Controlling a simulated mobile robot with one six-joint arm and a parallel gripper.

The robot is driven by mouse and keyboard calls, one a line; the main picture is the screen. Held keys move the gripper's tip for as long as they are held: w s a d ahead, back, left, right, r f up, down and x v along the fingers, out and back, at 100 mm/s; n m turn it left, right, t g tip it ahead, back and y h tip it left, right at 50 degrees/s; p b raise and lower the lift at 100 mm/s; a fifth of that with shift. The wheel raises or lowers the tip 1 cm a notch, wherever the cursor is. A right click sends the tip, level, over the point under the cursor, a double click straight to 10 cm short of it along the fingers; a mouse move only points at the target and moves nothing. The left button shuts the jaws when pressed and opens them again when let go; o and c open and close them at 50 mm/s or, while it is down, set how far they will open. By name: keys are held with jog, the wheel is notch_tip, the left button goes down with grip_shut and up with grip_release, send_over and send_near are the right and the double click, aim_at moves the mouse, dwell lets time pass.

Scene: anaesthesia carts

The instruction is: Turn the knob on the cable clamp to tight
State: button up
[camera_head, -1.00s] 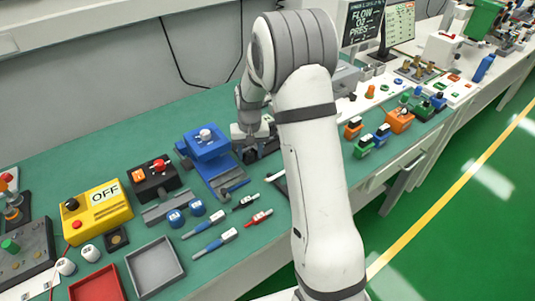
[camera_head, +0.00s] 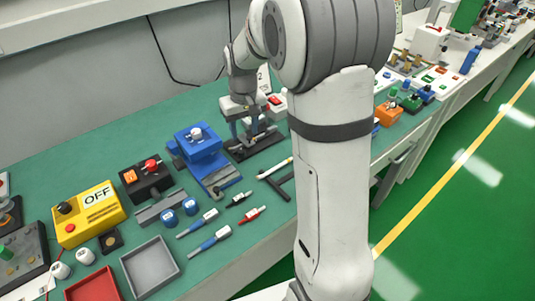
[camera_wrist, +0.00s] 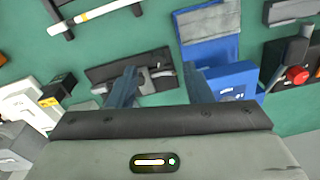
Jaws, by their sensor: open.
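My gripper (camera_head: 246,132) is open and points down above a dark base plate (camera_head: 262,146) with grey parts on it. In the wrist view its blue-grey fingers (camera_wrist: 160,88) stand on either side of the grey part of that dark fixture (camera_wrist: 148,76); contact cannot be told. A blue fixture (camera_head: 205,149) with a round silver knob (camera_head: 196,132) stands just left of the gripper in the head view. It shows at the right in the wrist view (camera_wrist: 212,52). Which fixture is the cable clamp is not clear, and any knob on the dark one is hidden.
A black box with a red knob (camera_head: 150,166), a yellow OFF box (camera_head: 88,214) and a grey tray (camera_head: 151,268) stand to the left. Several pen-like tools lie in front. A white rod on a black stand (camera_head: 275,169) lies nearer the front edge. Green mat is bare behind.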

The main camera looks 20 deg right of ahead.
jog(key=s+r+t, duration=0.1)
jog(key=s+r, duration=0.3)
jog(key=s, duration=0.5)
jog(key=s+r+m+t+p, duration=0.1)
jog(key=s+r, duration=0.2)
jog(key=s, duration=0.7)
jog(key=shift+r, duration=0.35)
jog(key=shift+c, duration=0.5)
